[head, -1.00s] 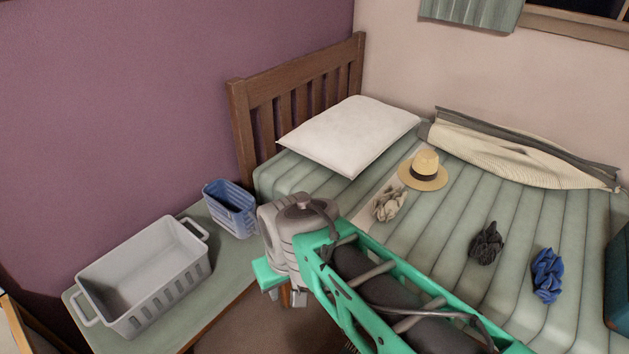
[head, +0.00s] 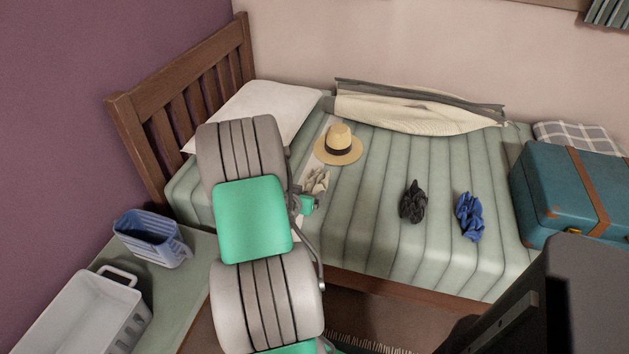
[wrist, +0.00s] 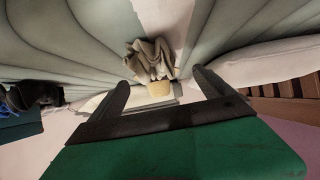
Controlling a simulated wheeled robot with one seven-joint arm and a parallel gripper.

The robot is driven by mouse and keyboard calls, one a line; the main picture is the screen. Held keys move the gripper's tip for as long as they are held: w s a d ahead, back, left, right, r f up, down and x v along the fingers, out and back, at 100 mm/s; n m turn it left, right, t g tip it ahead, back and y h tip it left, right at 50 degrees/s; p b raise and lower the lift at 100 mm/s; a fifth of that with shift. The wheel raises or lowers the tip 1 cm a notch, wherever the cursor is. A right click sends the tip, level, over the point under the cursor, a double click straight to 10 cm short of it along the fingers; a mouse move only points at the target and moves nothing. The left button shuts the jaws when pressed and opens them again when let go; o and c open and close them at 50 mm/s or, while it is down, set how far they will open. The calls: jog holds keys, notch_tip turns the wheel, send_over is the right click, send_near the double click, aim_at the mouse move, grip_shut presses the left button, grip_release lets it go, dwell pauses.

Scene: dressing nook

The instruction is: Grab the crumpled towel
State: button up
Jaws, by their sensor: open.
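A crumpled beige cloth (head: 317,180) lies on the bed, on a pale strip in front of the straw hat. In the wrist view this beige cloth (wrist: 150,56) is straight ahead, between and beyond the fingertips. A crumpled black cloth (head: 412,202) and a crumpled blue cloth (head: 469,215) lie farther right on the bed. My gripper (wrist: 160,80) is open, with nothing held between its two dark fingers. In the head view my arm hides most of it; it is near the beige cloth, and I cannot tell the exact gap.
The straw hat (head: 338,145) sits just behind the beige cloth. A pillow (head: 262,108) and wooden headboard (head: 190,105) are at left, a teal suitcase (head: 565,195) at right. A blue basket (head: 150,238) and white basket (head: 85,315) stand on a low table.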

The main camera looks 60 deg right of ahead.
aim_at(314, 185)
jog(key=shift+o, duration=0.7)
jog(key=x, duration=0.5)
jog(key=s+b+x, duration=0.1)
jog(key=x, duration=0.2)
jog(key=shift+s+d, duration=0.15)
jog(key=shift+d+f, duration=0.1)
jog(key=shift+d, duration=0.2)
jog(key=shift+c, duration=0.3)
jog(key=c, duration=1.5)
